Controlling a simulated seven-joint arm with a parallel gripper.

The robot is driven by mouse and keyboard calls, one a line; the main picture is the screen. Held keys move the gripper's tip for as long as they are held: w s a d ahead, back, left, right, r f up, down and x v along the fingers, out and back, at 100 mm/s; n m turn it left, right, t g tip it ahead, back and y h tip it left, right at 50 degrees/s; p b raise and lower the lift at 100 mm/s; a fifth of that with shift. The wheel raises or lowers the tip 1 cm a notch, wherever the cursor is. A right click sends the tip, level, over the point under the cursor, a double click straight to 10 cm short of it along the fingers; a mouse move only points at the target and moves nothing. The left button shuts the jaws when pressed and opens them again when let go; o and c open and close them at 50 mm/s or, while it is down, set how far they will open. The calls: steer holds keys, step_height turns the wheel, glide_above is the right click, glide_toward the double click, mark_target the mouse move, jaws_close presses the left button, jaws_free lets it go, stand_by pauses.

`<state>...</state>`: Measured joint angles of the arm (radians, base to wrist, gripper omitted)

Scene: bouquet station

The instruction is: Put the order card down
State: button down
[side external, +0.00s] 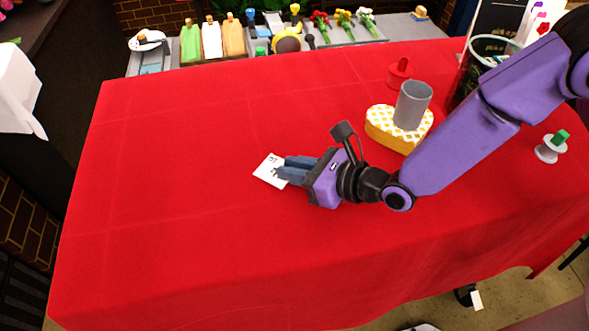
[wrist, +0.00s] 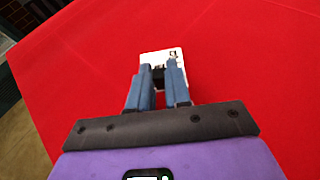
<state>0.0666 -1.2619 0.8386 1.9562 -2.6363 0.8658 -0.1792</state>
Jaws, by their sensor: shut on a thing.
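The order card (side external: 268,170) is a small white card with dark marks on it. In the side view it sticks out to the left of my gripper's fingertips, over the red tablecloth. My gripper (side external: 284,172) is shut on the card, with its blue fingers pointing left. In the wrist view the card (wrist: 160,56) shows beyond and between the fingertips (wrist: 162,72). The fingers hide part of the card. I cannot tell whether the card touches the cloth.
A yellow heart-shaped box (side external: 383,127) with a grey cup (side external: 412,105) on it stands right of my gripper. A red stand (side external: 399,72) and a white spool (side external: 548,151) are farther off. Flowers and tools line a grey bench (side external: 385,30) behind. The table's left half (side external: 150,190) is clear.

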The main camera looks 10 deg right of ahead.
steer(key=shift+f, duration=0.4)
steer(key=shift+f, duration=0.15)
steer(key=c, duration=1.1)
jaws_free()
steer(key=shift+r, duration=0.2)
steer(key=v, duration=1.2)
